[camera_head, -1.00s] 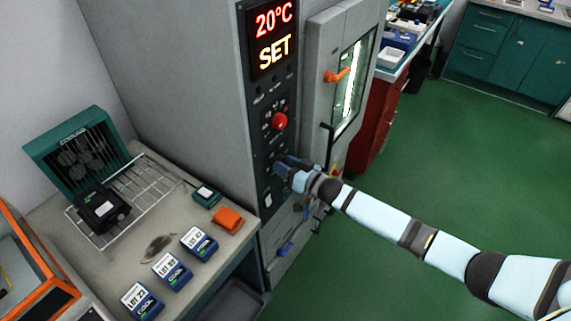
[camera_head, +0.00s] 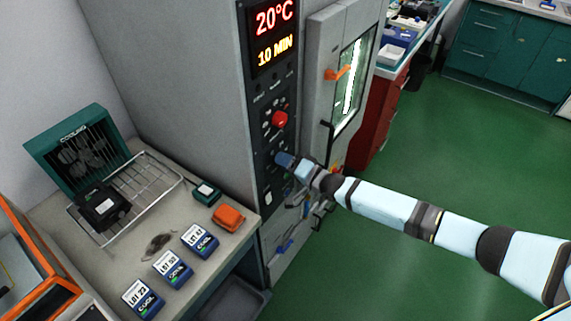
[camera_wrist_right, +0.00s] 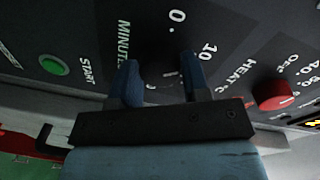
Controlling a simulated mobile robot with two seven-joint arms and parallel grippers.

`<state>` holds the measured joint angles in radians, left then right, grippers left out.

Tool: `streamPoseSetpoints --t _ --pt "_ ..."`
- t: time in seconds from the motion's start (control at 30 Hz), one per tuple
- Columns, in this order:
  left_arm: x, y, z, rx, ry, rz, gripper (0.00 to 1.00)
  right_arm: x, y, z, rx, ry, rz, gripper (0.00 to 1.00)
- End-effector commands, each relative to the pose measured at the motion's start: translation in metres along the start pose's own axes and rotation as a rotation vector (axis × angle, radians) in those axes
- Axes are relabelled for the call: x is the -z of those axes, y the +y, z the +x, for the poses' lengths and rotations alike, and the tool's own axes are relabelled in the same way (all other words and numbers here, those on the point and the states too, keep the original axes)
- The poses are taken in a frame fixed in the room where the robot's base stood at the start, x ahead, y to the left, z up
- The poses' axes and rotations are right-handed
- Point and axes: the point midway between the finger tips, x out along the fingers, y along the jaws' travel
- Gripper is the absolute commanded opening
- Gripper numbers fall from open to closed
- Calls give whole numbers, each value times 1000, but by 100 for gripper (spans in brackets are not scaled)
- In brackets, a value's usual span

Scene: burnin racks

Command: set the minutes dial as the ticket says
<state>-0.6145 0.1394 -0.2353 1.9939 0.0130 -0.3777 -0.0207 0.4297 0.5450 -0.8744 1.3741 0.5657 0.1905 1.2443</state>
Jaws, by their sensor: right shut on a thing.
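The minutes dial (camera_wrist_right: 163,72) is a dark knob on the oven's black control panel, between the "0" and "10" marks and beside the word "MINUTES" in the right wrist view. My right gripper (camera_wrist_right: 163,78) is shut on it, one blue finger on each side. In the head view the right gripper (camera_head: 283,160) is at the panel below the red heat knob (camera_head: 280,118) and hides the dial. The display (camera_head: 273,37) reads "20°C" and "10 MIN". No readable ticket shows. My left gripper is out of view.
The green START button (camera_wrist_right: 54,65) is near the dial. The oven door (camera_head: 345,75) with its orange handle is right of the panel. The bench (camera_head: 130,240) at left holds a cooling fan (camera_head: 80,150), a rack and several lot-labelled blocks. Green floor is free at right.

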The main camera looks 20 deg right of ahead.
Motion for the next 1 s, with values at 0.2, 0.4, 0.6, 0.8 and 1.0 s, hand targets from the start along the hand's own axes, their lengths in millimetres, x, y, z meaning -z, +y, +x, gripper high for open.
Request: streamPoseSetpoints --t 0.2,0.4,0.6,0.8,1.0 --pt "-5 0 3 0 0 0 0 -1 2 0 -4 -8 86 19" --pt "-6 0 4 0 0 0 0 -1 1 0 -5 -11 119 19" --pt "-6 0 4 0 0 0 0 -1 1 0 -5 -11 126 19" --pt "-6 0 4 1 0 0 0 -1 1 0 -5 -11 125 19" --pt "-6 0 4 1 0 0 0 -1 0 0 -4 -10 124 68"
